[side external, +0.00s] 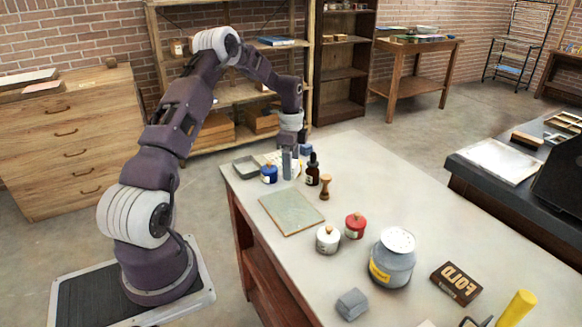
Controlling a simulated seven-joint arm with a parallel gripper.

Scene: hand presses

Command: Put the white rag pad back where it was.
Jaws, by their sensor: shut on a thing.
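My gripper (289,166) points down at the far left part of the pale bench top (370,185). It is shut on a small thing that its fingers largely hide. A small whitish patch (296,169) shows at the fingers and looks like the white rag pad, but its outline is unclear. I cannot tell whether it touches the bench. Close around the gripper are a grey tray (245,166), a blue jar (269,174), a dark dropper bottle (312,170) and a wooden-handled tool (325,187).
A flat greenish plate (291,212) lies nearer the front. White (328,239) and red (355,226) lidded jars, a large grey jar (392,259), a grey block (352,304) and a dark FOLD box (456,284) stand farther right. The back middle of the bench is clear.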

